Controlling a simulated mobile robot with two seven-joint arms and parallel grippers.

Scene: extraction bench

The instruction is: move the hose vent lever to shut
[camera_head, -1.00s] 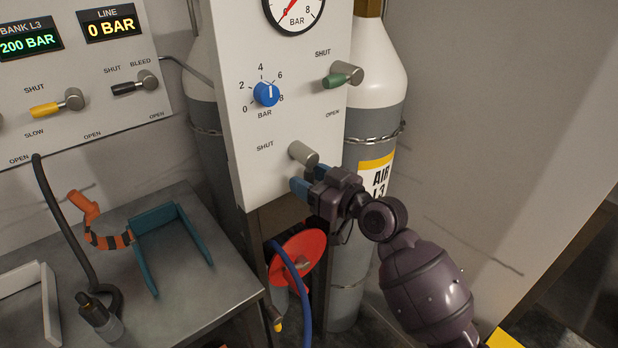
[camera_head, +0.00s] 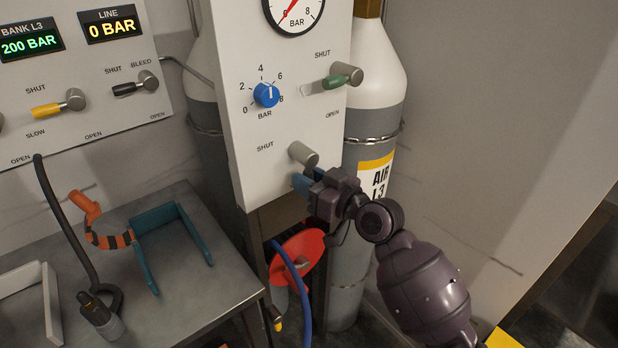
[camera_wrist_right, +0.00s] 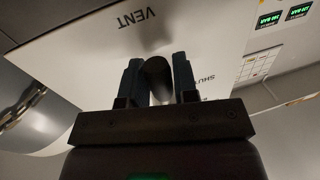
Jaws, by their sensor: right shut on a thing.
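The hose vent lever is on the lower part of the white panel (camera_head: 235,179). Its round grey hub (camera_head: 303,154) shows in the head view with a SHUT label to its left; its handle is hidden there by my gripper. My right gripper (camera_head: 304,181) is just below the hub, shut on the lever. In the right wrist view, the dark, rounded lever handle (camera_wrist_right: 157,80) sits between the two fingers of my right gripper (camera_wrist_right: 158,64). VENT and part of SHUT show on the panel there. My left gripper is not in view.
Above on the panel are a green-handled lever (camera_head: 337,81), a blue knob (camera_head: 266,94) and a gauge (camera_head: 294,10). A red disc (camera_head: 299,252) and a blue hose (camera_head: 303,295) are below. A grey-and-white cylinder (camera_head: 375,75) stands close behind. A metal bench (camera_head: 195,287) is left.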

